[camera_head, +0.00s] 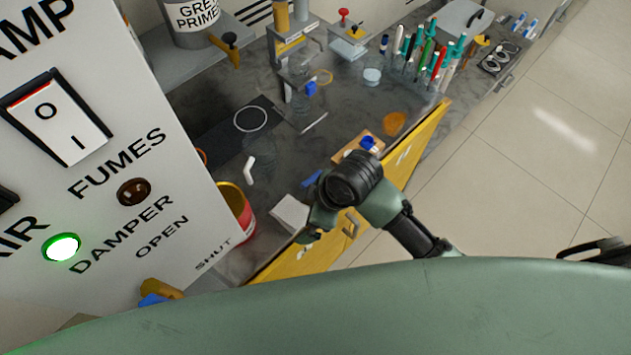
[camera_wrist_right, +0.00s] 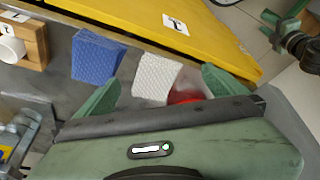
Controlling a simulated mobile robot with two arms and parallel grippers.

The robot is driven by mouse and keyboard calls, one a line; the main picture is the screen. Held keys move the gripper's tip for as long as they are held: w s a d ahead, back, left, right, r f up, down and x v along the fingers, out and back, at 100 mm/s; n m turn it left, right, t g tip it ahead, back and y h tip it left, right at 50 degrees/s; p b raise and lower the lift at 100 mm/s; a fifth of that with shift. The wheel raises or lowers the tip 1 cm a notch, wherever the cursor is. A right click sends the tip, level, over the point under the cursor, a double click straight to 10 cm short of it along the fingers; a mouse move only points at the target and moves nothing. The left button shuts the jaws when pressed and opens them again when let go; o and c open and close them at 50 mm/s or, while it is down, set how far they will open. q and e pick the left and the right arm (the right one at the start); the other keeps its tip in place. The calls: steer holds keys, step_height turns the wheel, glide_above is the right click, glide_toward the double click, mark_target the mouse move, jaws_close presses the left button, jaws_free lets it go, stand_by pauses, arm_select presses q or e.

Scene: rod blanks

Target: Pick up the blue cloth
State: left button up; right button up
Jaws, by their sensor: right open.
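The blue cloth (camera_wrist_right: 97,56) lies flat on the grey bench near the yellow front edge, beside a white cloth (camera_wrist_right: 156,78). In the head view the blue cloth (camera_head: 311,179) is a small patch, left of my right wrist. My right gripper (camera_wrist_right: 160,80) is open and empty, with its fingers spread around the white cloth in the picture. The blue cloth lies just beyond the left finger. In the head view the right gripper (camera_head: 317,226) is partly hidden by its own wrist, near the white cloth (camera_head: 289,212). My left gripper is not in view.
A yellow panel (camera_head: 300,262) runs along the bench front. A red and yellow tin (camera_head: 240,210) stands left of the white cloth. A wooden block (camera_wrist_right: 35,42) with a white cylinder is near the blue cloth. A rack of pens (camera_head: 425,60) stands at the back. A large control panel fills the left.

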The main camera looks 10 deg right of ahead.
steer(key=n, duration=0.1)
steer(key=w+a+n, duration=0.1)
steer(key=shift+w+r+n+g, duration=0.3)
steer(key=shift+r, duration=0.05)
steer(key=w+n, duration=0.1)
steer(key=w+n+h, duration=0.1)
steer(key=n, duration=0.1)
steer(key=w+d+r+n+g, duration=0.1)
steer(key=shift+w+h, duration=0.4)
steer(key=w+d+n, duration=0.1)
steer(key=w+d+r+n+h, duration=0.1)
steer(key=w+d+n, duration=0.1)
steer(key=shift+w+d+r+g+h+p, duration=0.1)
steer(key=shift+w+d+g+h+p, duration=0.1)
steer(key=shift+w+g+h+p, duration=0.15)
steer(key=shift+w+d+r+n, duration=0.1)
steer(key=shift+d+n, duration=0.2)
step_height(320, 180, down, 7)
steer(key=shift+r+p, duration=0.1)
steer(key=shift+p, duration=1)
steer(key=shift+f, duration=0.45)
steer(key=c, duration=1.3)
steer(key=shift+r, duration=0.1)
